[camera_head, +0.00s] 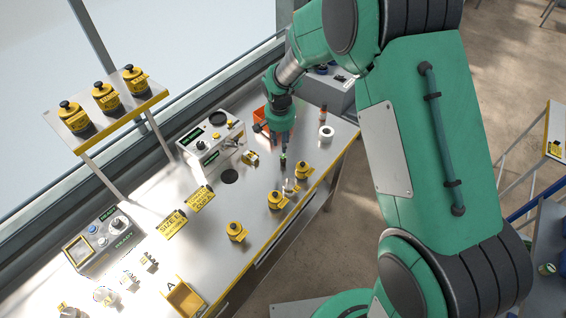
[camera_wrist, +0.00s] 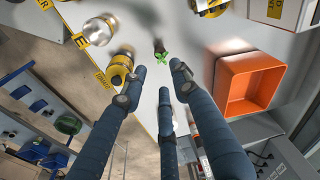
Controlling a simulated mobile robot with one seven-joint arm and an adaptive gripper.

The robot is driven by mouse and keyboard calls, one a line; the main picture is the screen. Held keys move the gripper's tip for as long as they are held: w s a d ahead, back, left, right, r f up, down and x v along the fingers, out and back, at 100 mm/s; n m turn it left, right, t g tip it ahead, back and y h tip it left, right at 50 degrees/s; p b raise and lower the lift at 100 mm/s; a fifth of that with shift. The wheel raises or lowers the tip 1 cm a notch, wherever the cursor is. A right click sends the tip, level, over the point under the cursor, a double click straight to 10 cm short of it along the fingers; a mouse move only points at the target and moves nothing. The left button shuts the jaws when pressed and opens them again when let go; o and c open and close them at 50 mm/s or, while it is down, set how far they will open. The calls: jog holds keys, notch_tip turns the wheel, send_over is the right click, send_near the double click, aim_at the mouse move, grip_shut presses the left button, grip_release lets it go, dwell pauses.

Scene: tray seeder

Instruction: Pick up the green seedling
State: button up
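The green seedling, with small bright leaves on a dark plug, shows in the wrist view (camera_wrist: 163,58) on the pale tabletop, just beyond my fingertips. In the head view, a small dark and green shape (camera_head: 283,160) below my gripper appears to be the same seedling. My gripper (camera_head: 283,147) points down over the workbench. In the wrist view its blue-grey fingers (camera_wrist: 161,76) are spread apart, with nothing held between them. The fingers hide part of the bench.
An orange open bin (camera_wrist: 250,82) is right of the fingers in the wrist view. A yellow-banded canister (camera_wrist: 118,70) is close on the left.

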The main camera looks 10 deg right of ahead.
send_over(283, 160)
jog(key=shift+s+a+f+b, duration=0.1)
jog(key=shift+f+b, duration=0.15)
jog(key=shift+f, duration=1.75)
jog(key=shift+s+f+b, duration=0.1)
jog(key=shift+f+b, duration=0.1)
jog(key=shift+f, duration=1.75)
jog(key=shift+f, duration=0.15)
jog(key=shift+w+f+b, duration=0.2)
jog(key=shift+f+b, duration=0.05)
jog(key=shift+f, duration=1)
jog(key=shift+w+f+b, duration=0.15)
jog(key=shift+f+b, duration=0.1)
jog(key=shift+f, duration=0.95)
jog(key=c, duration=0.6)
